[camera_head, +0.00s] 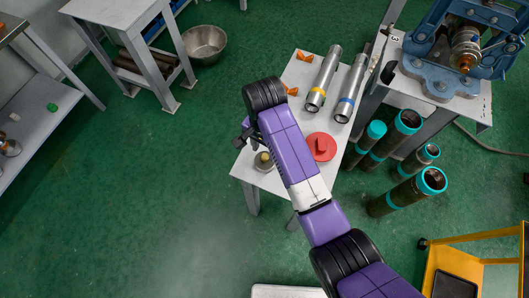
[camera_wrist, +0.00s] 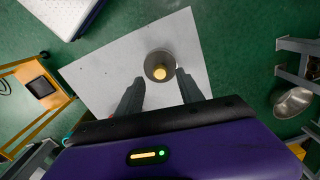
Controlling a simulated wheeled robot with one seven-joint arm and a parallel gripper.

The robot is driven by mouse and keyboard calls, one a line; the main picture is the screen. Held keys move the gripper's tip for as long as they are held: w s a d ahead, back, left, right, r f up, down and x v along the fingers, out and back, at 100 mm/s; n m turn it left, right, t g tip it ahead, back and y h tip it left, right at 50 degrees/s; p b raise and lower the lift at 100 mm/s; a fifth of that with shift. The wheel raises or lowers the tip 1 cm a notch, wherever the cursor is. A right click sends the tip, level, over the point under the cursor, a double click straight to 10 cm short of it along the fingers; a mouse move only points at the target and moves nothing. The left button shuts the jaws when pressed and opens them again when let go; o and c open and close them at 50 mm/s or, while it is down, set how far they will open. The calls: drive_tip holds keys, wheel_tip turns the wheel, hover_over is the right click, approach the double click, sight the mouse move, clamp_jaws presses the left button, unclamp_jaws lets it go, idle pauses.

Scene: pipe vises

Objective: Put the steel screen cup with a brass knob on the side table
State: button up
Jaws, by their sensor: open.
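The steel screen cup with a brass knob (camera_head: 264,161) stands on the near left corner of a small grey-white table (camera_head: 240,172). In the wrist view the cup (camera_wrist: 159,64) looks like a round grey ring with the brass knob at its centre, on the bare tabletop (camera_wrist: 105,65). My gripper (camera_head: 243,138) is above the table's left edge, up and left of the cup in the head view. In the wrist view its two fingers (camera_wrist: 159,84) are spread and empty, with the cup just beyond their tips. My arm hides part of the tabletop in the head view.
On the same table are a red round piece (camera_head: 321,147), two steel tubes (camera_head: 324,78) and small orange pieces (camera_head: 291,90). Dark cylinders with teal rims (camera_head: 405,122) and a blue vise (camera_head: 465,50) stand right. A metal bowl (camera_head: 204,44) is on the floor. Open floor lies left.

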sight(265, 156)
wheel_tip(265, 156, up, 9)
drive_tip(key=shift+f+p, duration=0.2)
drive_tip(key=shift+p, duration=0.25)
drive_tip(key=shift+f, duration=0.15)
